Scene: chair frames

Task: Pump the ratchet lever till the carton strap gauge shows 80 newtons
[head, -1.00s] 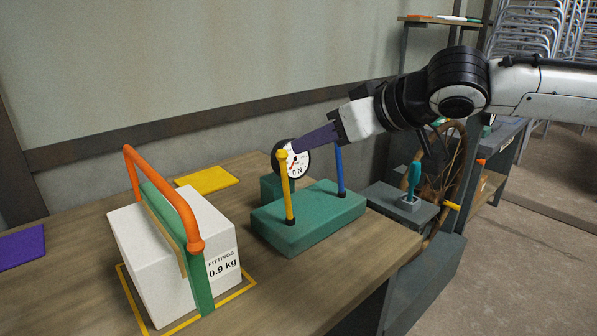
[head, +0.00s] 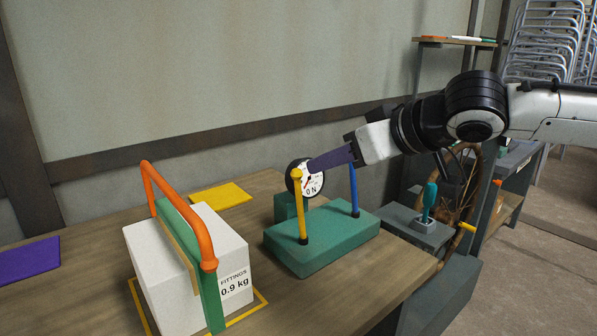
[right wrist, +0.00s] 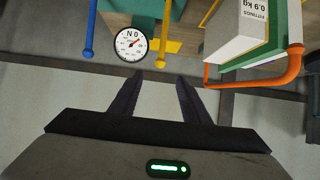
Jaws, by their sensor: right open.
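A white carton (head: 190,262) marked "FITTINGS 0.9 kg" stands on the bench with a green strap (head: 212,300) around it and an orange bar (head: 183,213) arching over it. A teal base (head: 322,245) carries a yellow upright lever (head: 302,208) and a blue upright lever (head: 354,188). A round white gauge (head: 313,184) marked N stands behind the yellow lever; its reading is too small to tell. My right gripper (head: 312,165) is open, its purple fingers near the yellow lever's knob and partly covering the gauge. In the right wrist view the yellow knob (right wrist: 163,57) shows just beyond the spread fingertips, apart from them.
A yellow plate (head: 220,195) and a purple plate (head: 28,260) lie on the bench (head: 75,300). A grey block with a teal handle (head: 430,198) stands at the right. The wall (head: 250,70) rises close behind. The floor at far right is open.

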